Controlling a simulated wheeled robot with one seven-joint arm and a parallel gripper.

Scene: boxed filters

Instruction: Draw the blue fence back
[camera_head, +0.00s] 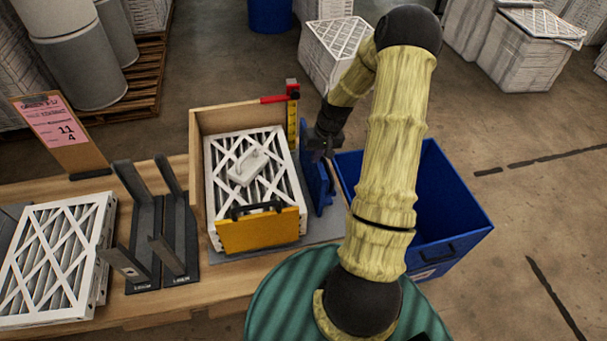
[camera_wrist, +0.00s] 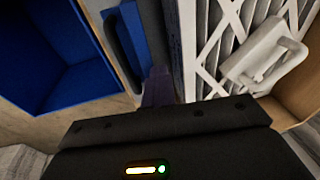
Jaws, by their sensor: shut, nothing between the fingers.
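The blue fence (camera_head: 318,182) stands upright along the right side of the wooden box (camera_head: 197,135), between the filters and the blue bin. In the wrist view the blue fence (camera_wrist: 140,22) has a black handle (camera_wrist: 122,50) on its face. My gripper (camera_head: 320,150) is at the fence's far upper end, partly hidden by my arm. In the wrist view the fingertips (camera_wrist: 158,85) are together and empty, between the fence's handle and the white filter (camera_wrist: 215,50). I cannot tell whether they touch the fence.
A filter (camera_head: 245,150) with a white handled block (camera_head: 247,167) on it lies in the box behind a yellow front plate (camera_head: 258,232). A blue bin (camera_head: 450,200) stands to the right. A red-handled post (camera_head: 292,110) rises at the box's back corner. Grey brackets (camera_head: 160,220) stand left.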

